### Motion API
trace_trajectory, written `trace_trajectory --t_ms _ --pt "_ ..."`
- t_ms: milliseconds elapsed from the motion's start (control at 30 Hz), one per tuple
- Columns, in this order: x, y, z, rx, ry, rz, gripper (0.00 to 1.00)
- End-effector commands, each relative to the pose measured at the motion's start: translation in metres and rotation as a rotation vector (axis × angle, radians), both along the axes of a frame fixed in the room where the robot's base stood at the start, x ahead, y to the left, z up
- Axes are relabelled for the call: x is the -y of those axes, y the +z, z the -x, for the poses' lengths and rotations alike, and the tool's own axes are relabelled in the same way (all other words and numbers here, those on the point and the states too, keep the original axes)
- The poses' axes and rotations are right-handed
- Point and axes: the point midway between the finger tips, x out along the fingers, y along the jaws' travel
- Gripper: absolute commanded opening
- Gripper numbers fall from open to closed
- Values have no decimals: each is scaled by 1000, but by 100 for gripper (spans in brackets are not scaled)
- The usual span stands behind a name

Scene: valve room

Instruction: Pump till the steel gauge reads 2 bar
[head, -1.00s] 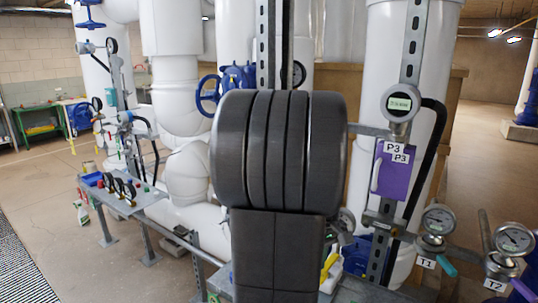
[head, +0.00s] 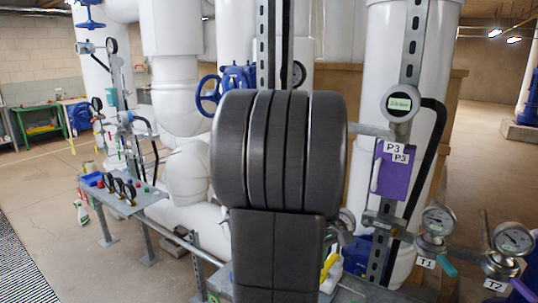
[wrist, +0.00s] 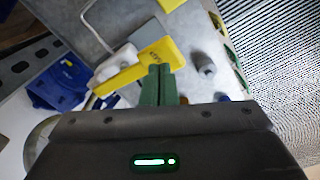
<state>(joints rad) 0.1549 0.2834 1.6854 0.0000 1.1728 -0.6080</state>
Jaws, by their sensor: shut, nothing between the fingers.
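My gripper (wrist: 160,85), with green fingers, is shut and empty in the wrist view. Its tips are at the yellow pump lever (wrist: 132,73), which carries a dark label; I cannot tell whether they touch it. The lever joins a white part (wrist: 118,62) above a grey bench. The head view shows a bit of yellow (head: 329,264) beside my arm, which hides most of that spot. Steel-cased round gauges stand at right, over the tags T1 (head: 438,220) and T2 (head: 513,240). Their needles are too small to read, and I cannot tell which gauge is the task's.
A digital gauge (head: 399,103) sits above a purple holder (head: 392,172) tagged P3. A blue part (wrist: 58,87) and a grey cylinder (wrist: 206,65) flank the lever. A low bench (head: 130,203) with small gauges stands at left. The floor at far left is open.

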Motion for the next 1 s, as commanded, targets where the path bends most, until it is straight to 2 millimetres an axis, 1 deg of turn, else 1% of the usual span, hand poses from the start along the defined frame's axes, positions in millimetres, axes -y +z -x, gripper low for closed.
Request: trace_trajectory --t_ms 133,233,900,1000 --pt "0 -2 0 0 0 0 0" --pt "0 -7 0 0 0 0 0" --pt "0 -55 0 0 0 0 0" --pt "0 -49 0 1 0 0 0"
